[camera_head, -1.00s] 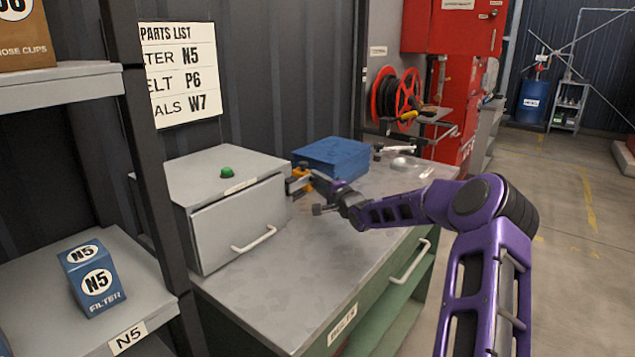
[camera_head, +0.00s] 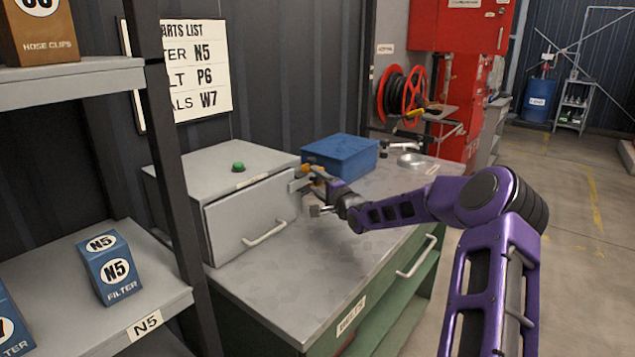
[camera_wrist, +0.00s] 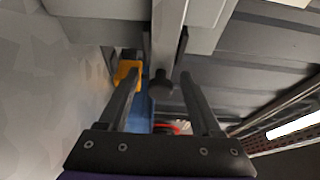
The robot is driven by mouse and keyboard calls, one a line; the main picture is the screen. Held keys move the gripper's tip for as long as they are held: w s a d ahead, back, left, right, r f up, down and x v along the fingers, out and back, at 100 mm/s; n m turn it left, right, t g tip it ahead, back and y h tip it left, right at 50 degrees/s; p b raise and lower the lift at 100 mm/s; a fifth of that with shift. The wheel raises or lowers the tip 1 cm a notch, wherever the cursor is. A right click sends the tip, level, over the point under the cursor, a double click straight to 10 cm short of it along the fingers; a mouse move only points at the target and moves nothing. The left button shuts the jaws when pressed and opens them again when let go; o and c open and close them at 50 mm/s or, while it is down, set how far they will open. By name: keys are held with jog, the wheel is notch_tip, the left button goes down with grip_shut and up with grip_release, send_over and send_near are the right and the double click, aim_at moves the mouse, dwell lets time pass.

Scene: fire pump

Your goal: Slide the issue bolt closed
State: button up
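The grey metal cabinet (camera_head: 222,165) stands on the bench, with a green button on top and a front door (camera_head: 250,218) with a pale handle. My gripper (camera_head: 308,180) is at the cabinet's right front corner. In the wrist view, a grey bar with a dark knob (camera_wrist: 162,84), probably the issue bolt, lies between the two fingers of my gripper (camera_wrist: 158,98). The fingers are apart, with gaps on both sides of the knob. An orange piece (camera_wrist: 126,73) is beside the left finger. In the head view the bolt cannot be made out behind my gripper.
A blue box (camera_head: 342,155) stands on the bench just behind my gripper. The bench top (camera_head: 290,290) is clear in front of the cabinet. A shelf (camera_head: 165,290) with a blue filter box (camera_head: 110,268) is at the left. A red hose reel (camera_head: 413,90) is at the back.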

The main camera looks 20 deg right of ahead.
jog(key=shift+d, duration=0.1)
jog(key=shift+s+d, duration=0.15)
jog(key=shift+s, duration=0.3)
jog(key=s+d+p, duration=0.1)
jog(key=s+d, duration=0.2)
jog(key=s, duration=1.3)
jog(key=shift+p, duration=0.35)
